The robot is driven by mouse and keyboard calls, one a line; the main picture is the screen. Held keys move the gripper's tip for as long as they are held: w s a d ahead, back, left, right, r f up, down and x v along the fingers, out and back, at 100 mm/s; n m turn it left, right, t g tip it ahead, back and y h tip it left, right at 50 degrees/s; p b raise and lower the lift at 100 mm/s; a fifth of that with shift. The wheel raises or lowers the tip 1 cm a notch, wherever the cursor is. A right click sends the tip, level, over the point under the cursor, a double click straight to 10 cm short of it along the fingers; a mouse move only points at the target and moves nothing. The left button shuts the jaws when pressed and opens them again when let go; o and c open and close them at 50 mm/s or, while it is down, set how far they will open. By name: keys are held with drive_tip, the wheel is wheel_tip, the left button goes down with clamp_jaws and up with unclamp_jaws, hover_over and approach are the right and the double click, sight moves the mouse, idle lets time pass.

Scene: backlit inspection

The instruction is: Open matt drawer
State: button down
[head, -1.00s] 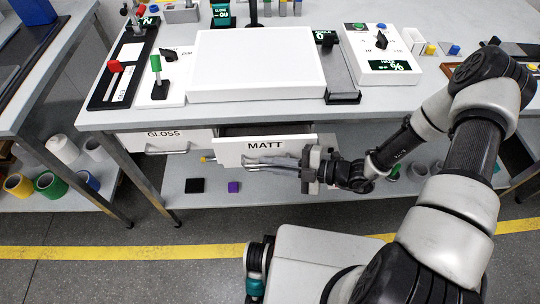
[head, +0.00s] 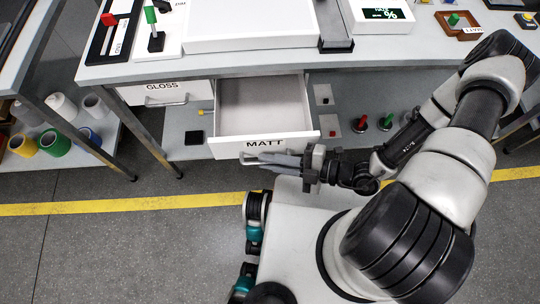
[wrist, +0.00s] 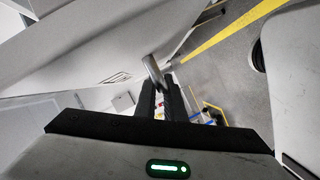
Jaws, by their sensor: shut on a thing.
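The white matt drawer (head: 262,104) is pulled well out from under the bench in the head view, and its inside looks empty. Its front panel, labelled MATT (head: 230,150), faces me. My gripper (head: 272,159) is at the drawer's front, shut on its handle. In the wrist view, my gripper's dark fingers (wrist: 168,98) close around the grey metal handle bar (wrist: 152,70), next to the white drawer front. Part of the handle is hidden by the fingers.
The closed gloss drawer (head: 175,92) is to the left. A white panel box and switch boards stand on the bench (head: 200,67). A lower shelf (head: 186,120) holds small items. My base is close in front of the open drawer. Tape rolls (head: 55,142) lie at left.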

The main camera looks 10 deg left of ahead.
drive_tip(key=c, duration=2.1)
unclamp_jaws()
drive_tip(key=p+v, duration=0.1)
drive_tip(key=v, duration=1.6)
drive_tip(key=shift+d+r, duration=0.2)
